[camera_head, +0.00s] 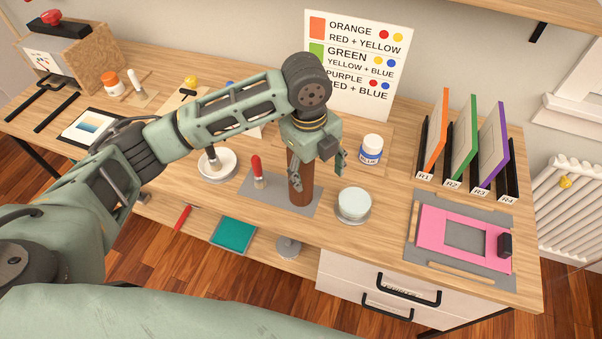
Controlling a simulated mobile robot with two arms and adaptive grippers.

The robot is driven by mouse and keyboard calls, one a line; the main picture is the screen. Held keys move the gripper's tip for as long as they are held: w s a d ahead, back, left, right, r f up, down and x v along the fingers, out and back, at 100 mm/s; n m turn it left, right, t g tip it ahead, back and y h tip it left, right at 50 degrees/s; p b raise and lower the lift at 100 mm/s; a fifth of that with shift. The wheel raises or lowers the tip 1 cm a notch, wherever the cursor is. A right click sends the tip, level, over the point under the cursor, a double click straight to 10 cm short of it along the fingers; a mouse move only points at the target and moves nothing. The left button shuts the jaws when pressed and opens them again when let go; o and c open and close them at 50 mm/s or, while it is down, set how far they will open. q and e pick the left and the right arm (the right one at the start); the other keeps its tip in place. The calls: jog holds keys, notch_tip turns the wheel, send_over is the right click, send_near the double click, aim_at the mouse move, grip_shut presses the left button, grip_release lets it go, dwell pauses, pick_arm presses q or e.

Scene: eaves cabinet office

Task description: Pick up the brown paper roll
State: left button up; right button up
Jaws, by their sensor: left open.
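The brown paper roll (301,190) stands upright on a grey mat (268,200) near the front edge of the desk. My left gripper (318,169) is open and points down over the roll's top. One finger overlaps the roll's upper left side in the picture, and the other hangs apart to its right. The roll's top is partly hidden by the gripper. I cannot tell whether a finger touches it. My right gripper is not in view.
A red-handled brush (256,168) stands just left of the roll. A round pale-lidded container (354,203) is close on the right, with a blue-labelled jar (371,150) behind it. A pink frame (432,227) and upright coloured panels (464,140) are farther right.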

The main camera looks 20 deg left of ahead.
pick_arm(q)
jog(key=w+a+r+m+y, duration=0.1)
jog(key=w+a+r, duration=0.1)
jog(key=a+r, duration=0.2)
jog(key=shift+m, duration=0.3)
notch_tip(320, 180, down, 8)
jog(key=shift+r+p, duration=0.1)
jog(key=shift+p, duration=1.05)
jog(key=shift+c, duration=0.4)
jog(key=shift+c, duration=0.9)
jog(key=shift+a, duration=0.1)
jog(key=c, duration=1)
jog(key=shift+r, duration=0.15)
